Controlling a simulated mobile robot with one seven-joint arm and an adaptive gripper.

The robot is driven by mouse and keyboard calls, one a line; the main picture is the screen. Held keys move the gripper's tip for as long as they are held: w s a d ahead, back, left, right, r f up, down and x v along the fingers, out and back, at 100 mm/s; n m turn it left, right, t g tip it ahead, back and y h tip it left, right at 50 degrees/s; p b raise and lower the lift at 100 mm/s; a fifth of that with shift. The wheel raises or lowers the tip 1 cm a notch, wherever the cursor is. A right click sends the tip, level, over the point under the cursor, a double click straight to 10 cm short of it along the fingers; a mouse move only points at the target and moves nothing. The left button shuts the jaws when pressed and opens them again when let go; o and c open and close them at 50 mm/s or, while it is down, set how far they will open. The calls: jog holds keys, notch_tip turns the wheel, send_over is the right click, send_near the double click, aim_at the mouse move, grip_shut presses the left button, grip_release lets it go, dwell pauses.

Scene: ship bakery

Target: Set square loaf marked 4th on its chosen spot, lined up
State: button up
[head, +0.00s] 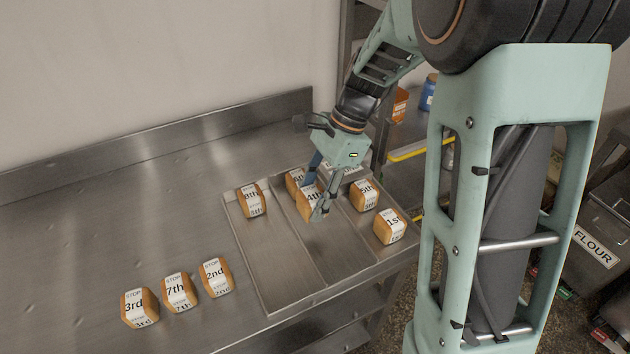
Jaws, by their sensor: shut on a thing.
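The square loaf marked 4th (308,204) is between the fingers of my gripper (318,196), which is shut on it. It is over or in the middle lane of the metal tray (268,291); I cannot tell whether it touches the tray floor. Another loaf (294,178) sits just behind it in the same lane, its label partly hidden by my gripper. The loaf marked 8th (251,200) is in the left lane. The loaves marked 5th (364,195) and 1st (389,226) are in the right lane.
Loaves marked 3rd (140,307), 7th (179,292) and 2nd (215,277) stand in a row on the steel counter (100,240), left of the tray. A flour bin (594,245) stands at the right.

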jog(key=w+f, duration=0.1)
jog(key=f, duration=0.1)
jog(key=w+d+f, duration=0.1)
jog(key=shift+w+d+f, duration=0.2)
jog(key=shift+w+f, duration=0.15)
jog(key=shift+w, duration=0.05)
jog(key=shift+w+f, duration=0.15)
jog(key=shift+f, duration=1.55)
jog(key=shift+f, duration=0.1)
jog(key=o, duration=1.2)
jog(key=shift+c, duration=0.2)
jog(key=v, duration=1.2)
